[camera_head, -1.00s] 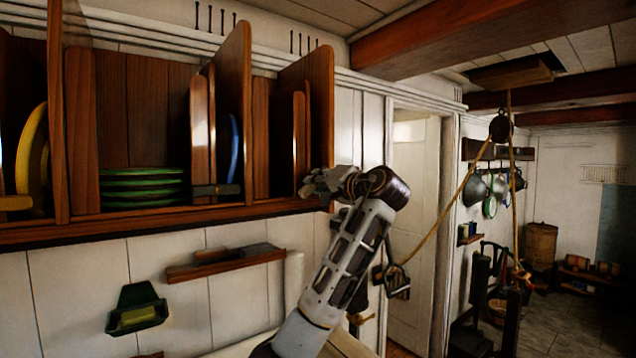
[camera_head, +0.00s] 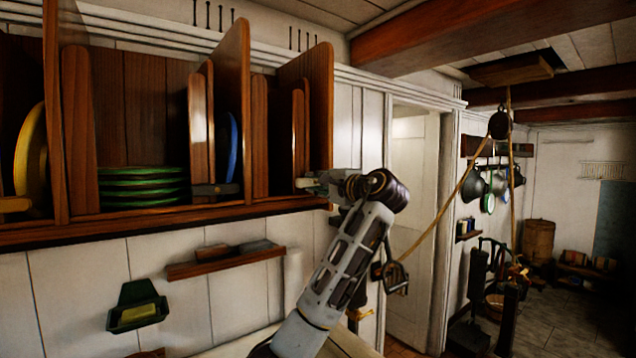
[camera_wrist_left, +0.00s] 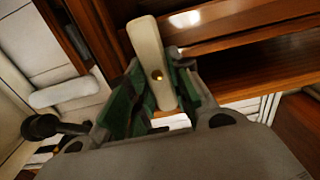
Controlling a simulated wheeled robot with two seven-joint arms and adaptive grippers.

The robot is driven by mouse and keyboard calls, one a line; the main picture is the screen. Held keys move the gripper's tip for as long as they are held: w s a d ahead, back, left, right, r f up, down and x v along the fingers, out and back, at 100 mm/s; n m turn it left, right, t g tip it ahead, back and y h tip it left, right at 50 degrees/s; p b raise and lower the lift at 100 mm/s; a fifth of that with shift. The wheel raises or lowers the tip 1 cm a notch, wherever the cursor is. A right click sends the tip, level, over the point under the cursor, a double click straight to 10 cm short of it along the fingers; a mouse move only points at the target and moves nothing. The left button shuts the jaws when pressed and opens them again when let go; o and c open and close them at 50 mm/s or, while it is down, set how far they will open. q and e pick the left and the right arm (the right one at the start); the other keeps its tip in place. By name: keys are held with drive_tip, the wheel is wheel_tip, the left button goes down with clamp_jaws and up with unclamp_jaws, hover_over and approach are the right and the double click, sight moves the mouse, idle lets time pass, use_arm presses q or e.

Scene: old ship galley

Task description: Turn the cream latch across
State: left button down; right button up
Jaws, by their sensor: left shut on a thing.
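The cream latch (camera_wrist_left: 146,45) is a flat bar with a small brass-coloured pivot, at the shelf front in the left wrist view. It runs nearly up and down in that picture, leaning slightly. My left gripper (camera_wrist_left: 152,98) is shut on it, with a green-padded finger on each side. In the head view, my left gripper (camera_head: 318,183) is at the right end of the plate rack's (camera_head: 150,223) front ledge. The latch is small and mostly hidden by the fingers there. My right gripper is in neither view.
Green plates (camera_head: 142,187) are stacked in the rack, with a blue plate (camera_head: 233,147) and a yellow plate (camera_head: 30,160) upright beside wooden dividers. A dark latch (camera_head: 214,190) sits on the ledge. A small wall shelf (camera_head: 225,261) and a green soap holder (camera_head: 137,306) are below.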

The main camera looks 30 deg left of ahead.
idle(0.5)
use_arm(q)
drive_tip(key=c, duration=1.3)
unclamp_jaws()
drive_tip(key=shift+w+d, duration=0.1)
drive_tip(key=shift+v, duration=6.05)
drive_tip(key=shift+f, duration=0.2)
